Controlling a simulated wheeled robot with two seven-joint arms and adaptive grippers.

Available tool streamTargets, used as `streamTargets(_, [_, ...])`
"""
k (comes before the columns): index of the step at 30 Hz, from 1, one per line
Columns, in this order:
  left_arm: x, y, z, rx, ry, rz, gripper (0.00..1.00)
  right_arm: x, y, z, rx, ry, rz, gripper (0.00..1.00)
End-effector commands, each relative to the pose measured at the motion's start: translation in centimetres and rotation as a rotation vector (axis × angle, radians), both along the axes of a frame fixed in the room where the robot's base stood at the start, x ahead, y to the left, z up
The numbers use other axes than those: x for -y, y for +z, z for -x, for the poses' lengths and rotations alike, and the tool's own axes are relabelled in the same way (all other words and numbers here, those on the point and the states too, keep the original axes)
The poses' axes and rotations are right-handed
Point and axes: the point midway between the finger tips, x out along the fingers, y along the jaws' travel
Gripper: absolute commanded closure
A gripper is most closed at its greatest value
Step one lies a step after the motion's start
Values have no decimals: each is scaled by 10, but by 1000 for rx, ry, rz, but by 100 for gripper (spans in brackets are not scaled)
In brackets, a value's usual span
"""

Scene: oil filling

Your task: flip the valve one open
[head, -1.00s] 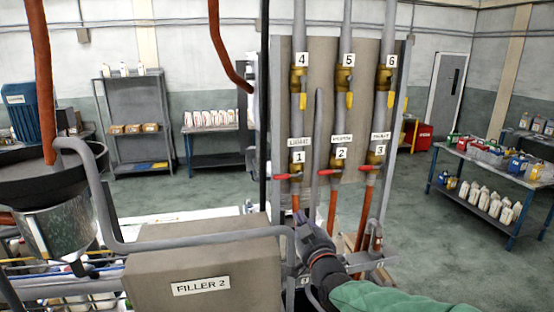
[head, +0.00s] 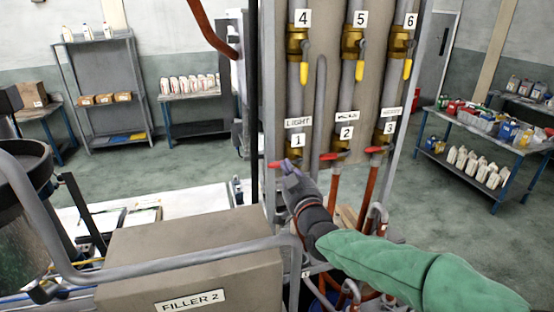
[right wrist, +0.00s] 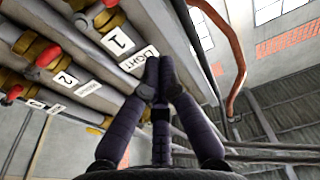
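Valve one (head: 294,150) sits low on the leftmost grey pipe, below the "1" label, and has a red handle (head: 274,165) that points left, across the pipe. My right gripper (head: 288,168), dark with a green-sleeved arm, is just below and in front of this valve, with its fingertips close to the handle. I cannot tell if they touch. In the right wrist view the fingers (right wrist: 157,75) meet at the tips with nothing visible between them. The "1" label (right wrist: 117,40) is to their left. My left gripper is not in view.
Valve two (head: 340,150) and valve three (head: 385,145), with red handles, are to the right. Valves 4, 5 and 6 with yellow handles are above. A grey pipe (head: 318,120) rises right of valve one. The FILLER 2 box (head: 190,255) is at lower left.

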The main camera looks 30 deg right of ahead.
Motion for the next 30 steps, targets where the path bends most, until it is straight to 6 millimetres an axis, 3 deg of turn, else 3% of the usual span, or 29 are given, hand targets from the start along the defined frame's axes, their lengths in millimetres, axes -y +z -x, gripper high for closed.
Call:
streamTargets(8, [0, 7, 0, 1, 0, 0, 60, 4, 3, -17, -2, 1, 1, 100])
streamTargets(25, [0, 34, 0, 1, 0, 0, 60, 23, 15, -97, -2, 1, 1, 100])
streamTargets(30, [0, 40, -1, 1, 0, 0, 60, 22, -9, -92, -5, 0, -1, 100])
